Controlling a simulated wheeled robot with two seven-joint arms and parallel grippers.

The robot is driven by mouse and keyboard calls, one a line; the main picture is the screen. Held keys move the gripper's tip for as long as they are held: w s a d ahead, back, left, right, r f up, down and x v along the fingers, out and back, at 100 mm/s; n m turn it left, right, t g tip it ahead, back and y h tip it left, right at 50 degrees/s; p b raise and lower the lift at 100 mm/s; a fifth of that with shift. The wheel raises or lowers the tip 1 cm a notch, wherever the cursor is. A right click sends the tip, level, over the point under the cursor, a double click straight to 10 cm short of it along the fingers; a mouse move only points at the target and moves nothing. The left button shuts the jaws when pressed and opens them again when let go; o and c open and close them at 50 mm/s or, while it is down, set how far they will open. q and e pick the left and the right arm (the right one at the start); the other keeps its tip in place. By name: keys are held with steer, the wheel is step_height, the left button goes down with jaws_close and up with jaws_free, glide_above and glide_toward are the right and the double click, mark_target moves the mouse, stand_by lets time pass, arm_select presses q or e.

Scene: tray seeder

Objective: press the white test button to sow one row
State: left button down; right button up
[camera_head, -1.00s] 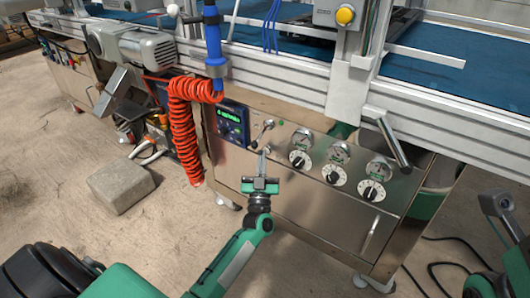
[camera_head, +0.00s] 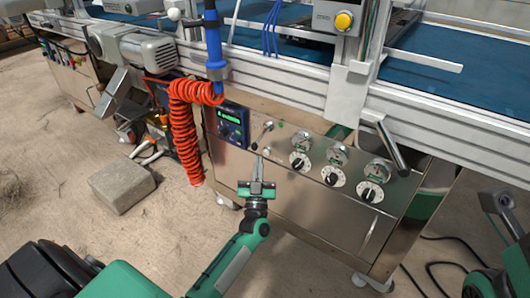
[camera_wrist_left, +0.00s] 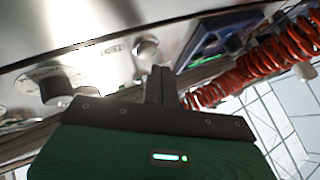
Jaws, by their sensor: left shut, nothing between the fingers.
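A small pale round button (camera_wrist_left: 145,47), which looks like the test button, sits on the steel panel beside a small label in the left wrist view. In the head view I cannot make it out clearly near my fingertips. My left gripper (camera_head: 259,165) is in front of the panel, below the lever (camera_head: 262,132). Its fingers are shut and empty; they also show in the left wrist view (camera_wrist_left: 160,82), with the tips close to the button. I cannot tell whether they touch it.
Right of the gripper, the panel (camera_head: 316,205) carries several dials, one at its near side (camera_head: 299,161). A blue display unit (camera_head: 233,124) is left of the lever. A coiled orange hose (camera_head: 186,130) hangs further left. A concrete block (camera_head: 122,185) lies on the floor.

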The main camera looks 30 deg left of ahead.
arm_select(q)
steer(key=shift+s, duration=0.1)
steer(key=s+p, duration=0.1)
steer(key=s, duration=0.1)
steer(key=s+p, duration=0.2)
steer(key=shift+s+a, duration=0.2)
steer(key=shift+s, duration=0.2)
stand_by(0.7)
